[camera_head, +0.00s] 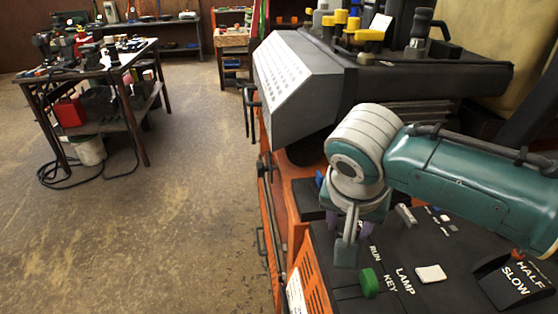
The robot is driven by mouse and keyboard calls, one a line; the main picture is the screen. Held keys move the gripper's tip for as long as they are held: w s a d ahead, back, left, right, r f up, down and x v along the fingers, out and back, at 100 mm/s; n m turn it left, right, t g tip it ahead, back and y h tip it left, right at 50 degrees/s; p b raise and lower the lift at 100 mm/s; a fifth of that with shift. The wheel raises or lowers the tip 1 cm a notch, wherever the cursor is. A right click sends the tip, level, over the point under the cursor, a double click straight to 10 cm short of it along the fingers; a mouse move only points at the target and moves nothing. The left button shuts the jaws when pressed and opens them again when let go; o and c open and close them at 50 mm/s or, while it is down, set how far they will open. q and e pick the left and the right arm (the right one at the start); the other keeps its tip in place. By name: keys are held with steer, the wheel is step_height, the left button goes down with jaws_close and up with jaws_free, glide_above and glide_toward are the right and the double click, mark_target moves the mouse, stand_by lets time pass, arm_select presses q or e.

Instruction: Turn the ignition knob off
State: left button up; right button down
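The mower's black control panel (440,285) is at the lower right. A green knob (370,283) stands on it beside the printed words RUN and KEY. It looks like the ignition knob. My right gripper (347,250) comes in on the teal arm from the right and points down, just behind and left of the green knob. It appears apart from the knob. Its fingers overlap in this view, so their opening is unclear. A purple part (366,228) shows behind the gripper, partly hidden. My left gripper is out of view.
A white LAMP switch (431,273) and a black HALF/SLOW lever (513,283) are on the panel. A grey sloped housing (300,85) and yellow-capped levers (347,20) rise behind. A cluttered workbench (95,70) stands at the left, with open floor between.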

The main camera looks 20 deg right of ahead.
steer(key=shift+s+d+r+n+y+p, duration=0.1)
steer(key=shift+n+y+p, duration=0.15)
steer(key=shift+n+p, duration=0.3)
steer(key=shift+r+n+y+p, duration=0.1)
steer(key=shift+n+y+p, duration=0.25)
steer(key=shift+n, duration=0.3)
steer(key=n+t+p, duration=0.1)
steer(key=n, duration=0.1)
steer(key=shift+d+n+y, duration=0.1)
steer(key=shift+n+y, duration=0.2)
steer(key=shift+n, duration=0.1)
steer(key=n+y+p, duration=0.1)
steer(key=n, duration=0.1)
steer(key=shift+f+n, duration=0.15)
steer(key=shift+n, duration=0.15)
steer(key=shift+d+n+y, duration=0.15)
steer(key=shift+n+y, duration=0.45)
steer(key=shift+n, duration=0.9)
steer(key=shift+c, duration=1.8)
jaws_free()
